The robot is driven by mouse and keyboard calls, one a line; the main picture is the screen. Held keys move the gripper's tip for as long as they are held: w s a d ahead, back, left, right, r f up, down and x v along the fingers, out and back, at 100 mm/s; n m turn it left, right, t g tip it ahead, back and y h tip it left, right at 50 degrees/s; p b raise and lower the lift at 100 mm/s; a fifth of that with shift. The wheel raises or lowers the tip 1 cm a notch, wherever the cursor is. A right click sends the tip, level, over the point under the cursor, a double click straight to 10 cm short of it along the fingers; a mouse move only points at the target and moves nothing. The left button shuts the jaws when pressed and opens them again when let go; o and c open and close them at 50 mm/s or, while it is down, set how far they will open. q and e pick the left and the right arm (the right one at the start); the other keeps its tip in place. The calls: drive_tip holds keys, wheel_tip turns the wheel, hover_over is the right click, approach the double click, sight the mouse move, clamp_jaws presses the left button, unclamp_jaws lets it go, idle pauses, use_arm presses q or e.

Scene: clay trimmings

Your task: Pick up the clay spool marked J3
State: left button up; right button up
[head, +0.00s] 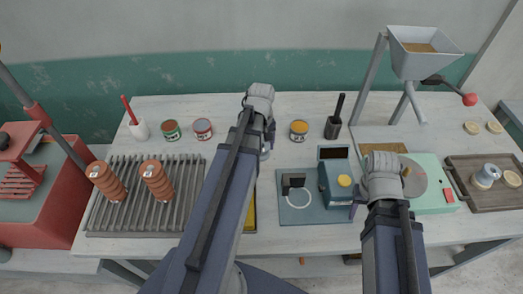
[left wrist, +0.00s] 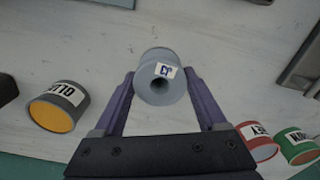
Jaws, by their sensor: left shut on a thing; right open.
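My left gripper (head: 269,137) is shut on a grey clay spool (left wrist: 162,78), whose end with a hole faces the left wrist camera. A white label with dark blue marks sits on that end, tilted and too small to read surely. In the left wrist view, the two purple fingers of the left gripper (left wrist: 160,92) press the spool from both sides. In the head view, the arm hides most of the spool. My right gripper (head: 381,195) is open over the right part of the table, partly hidden by its own arm.
Red, green and yellow cans stand at the table's back, with a black cup (head: 333,127). A blue-grey device (head: 336,180), a hopper (head: 424,52) and a brown tray (head: 452,164) are to the right.

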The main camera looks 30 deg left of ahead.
use_arm(q)
drive_tip(key=c, duration=0.5)
drive_tip(key=shift+r, duration=0.1)
